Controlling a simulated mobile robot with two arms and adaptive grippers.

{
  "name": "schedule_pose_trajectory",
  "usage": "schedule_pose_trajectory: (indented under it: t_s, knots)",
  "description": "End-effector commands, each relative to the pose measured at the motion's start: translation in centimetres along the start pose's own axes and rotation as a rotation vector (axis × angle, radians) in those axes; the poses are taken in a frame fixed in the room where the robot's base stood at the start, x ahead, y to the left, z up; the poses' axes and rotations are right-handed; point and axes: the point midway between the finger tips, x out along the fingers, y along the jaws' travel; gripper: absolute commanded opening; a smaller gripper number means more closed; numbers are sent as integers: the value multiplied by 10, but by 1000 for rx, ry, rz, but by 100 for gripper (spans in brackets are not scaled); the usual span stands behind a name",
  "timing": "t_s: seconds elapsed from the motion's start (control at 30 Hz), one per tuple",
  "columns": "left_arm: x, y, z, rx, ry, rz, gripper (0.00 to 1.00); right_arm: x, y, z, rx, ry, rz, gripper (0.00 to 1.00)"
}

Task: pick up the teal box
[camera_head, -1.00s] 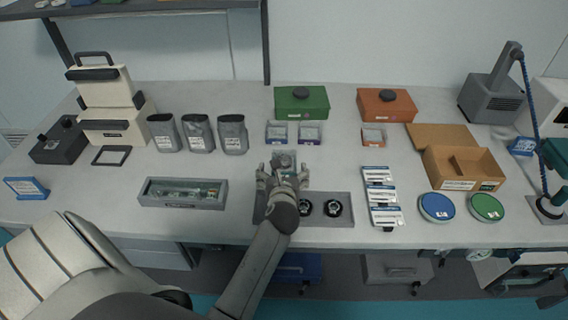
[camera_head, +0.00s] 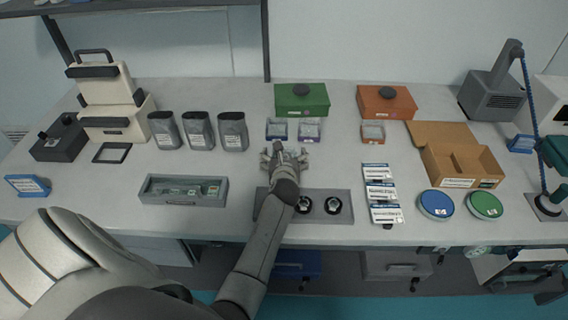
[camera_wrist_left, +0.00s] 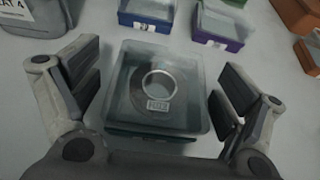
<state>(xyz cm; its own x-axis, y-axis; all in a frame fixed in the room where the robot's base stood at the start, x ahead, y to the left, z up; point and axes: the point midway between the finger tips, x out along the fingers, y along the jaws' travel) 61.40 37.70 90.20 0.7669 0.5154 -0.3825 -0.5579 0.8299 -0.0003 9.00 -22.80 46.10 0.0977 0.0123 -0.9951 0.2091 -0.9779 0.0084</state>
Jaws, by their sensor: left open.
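The teal box (camera_wrist_left: 157,128) is a small open-topped tub with a grey ring-shaped part and a pale label inside. In the left wrist view it sits between the two spread fingers of my left gripper (camera_wrist_left: 160,88), with a gap on each side. In the head view my left gripper (camera_head: 285,158) is over the table, just behind the grey tray with round black parts; the hand and wrist hide most or all of the teal box there. My left gripper is open and holds nothing. My right gripper is not in view.
Small blue (camera_head: 277,130) and purple (camera_head: 310,131) boxes stand just behind my left gripper. The grey tray (camera_head: 345,192) lies in front, under my arm. Grey pouches (camera_head: 232,130) stand to the left, label packs (camera_head: 380,193) to the right. Green (camera_head: 302,101) and orange (camera_head: 386,104) boxes stand at the back.

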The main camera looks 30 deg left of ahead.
Motion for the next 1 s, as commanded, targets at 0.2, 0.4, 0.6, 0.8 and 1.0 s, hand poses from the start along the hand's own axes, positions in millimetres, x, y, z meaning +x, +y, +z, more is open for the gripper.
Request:
schedule_pose_trajectory:
  t_s: [0.2,0.4,0.6,0.8,1.0]
  knots:
    - [0,0,0,0,0,0,67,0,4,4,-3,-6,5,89]
    - [0,0,1,0,-2,0,43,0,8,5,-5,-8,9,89]
    - [0,0,1,0,-2,0,43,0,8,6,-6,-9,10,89]
    - [-3,1,8,1,-4,1,43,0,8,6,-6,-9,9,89]
    - [-11,1,28,2,-7,0,43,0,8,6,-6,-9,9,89]
